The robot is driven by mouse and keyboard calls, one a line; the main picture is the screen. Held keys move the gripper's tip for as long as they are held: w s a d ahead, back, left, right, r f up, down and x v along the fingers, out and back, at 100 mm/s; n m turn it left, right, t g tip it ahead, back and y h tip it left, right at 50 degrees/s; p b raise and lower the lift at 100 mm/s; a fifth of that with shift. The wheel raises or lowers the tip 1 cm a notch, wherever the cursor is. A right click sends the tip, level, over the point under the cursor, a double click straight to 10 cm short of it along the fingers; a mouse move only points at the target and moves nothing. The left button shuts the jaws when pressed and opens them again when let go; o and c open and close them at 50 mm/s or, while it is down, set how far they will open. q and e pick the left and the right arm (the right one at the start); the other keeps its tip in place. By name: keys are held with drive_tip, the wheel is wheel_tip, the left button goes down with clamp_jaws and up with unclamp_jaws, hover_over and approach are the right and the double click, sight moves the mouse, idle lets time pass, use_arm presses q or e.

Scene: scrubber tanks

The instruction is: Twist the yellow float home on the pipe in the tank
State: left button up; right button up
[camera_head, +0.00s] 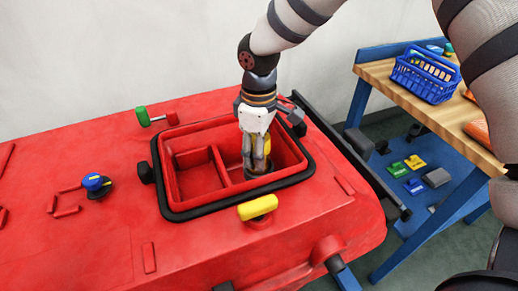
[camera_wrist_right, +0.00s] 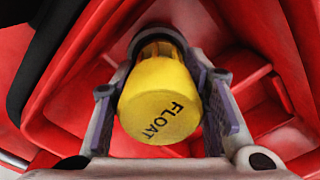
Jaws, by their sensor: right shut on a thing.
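The yellow float (camera_wrist_right: 158,100), marked FLOAT, fills the middle of the right wrist view, with the dark pipe end (camera_wrist_right: 158,38) behind it. In the head view only a bit of the float (camera_head: 266,146) shows beside the fingers. My right gripper (camera_head: 258,165) reaches down into the right compartment of the open tank (camera_head: 195,172). Its two fingers (camera_wrist_right: 160,110) are shut on the float from both sides. The float is lined up with the pipe; how far it sits on it cannot be told. My left gripper is not in view.
The red machine top carries a yellow knob (camera_head: 258,207) in front of the tank, a green-handled valve (camera_head: 145,117) behind it and a blue knob (camera_head: 96,183) at left. A wooden bench with a blue basket (camera_head: 424,75) stands at right.

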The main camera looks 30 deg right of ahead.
drive_tip(key=shift+m, duration=1.2)
drive_tip(key=shift+o, duration=0.2)
drive_tip(key=shift+f, duration=0.4)
drive_tip(key=shift+w+r, duration=0.1)
drive_tip(key=shift+r, duration=0.1)
drive_tip(key=o, duration=1.7)
drive_tip(key=shift+f, duration=0.1)
drive_tip(key=shift+r, duration=2.25)
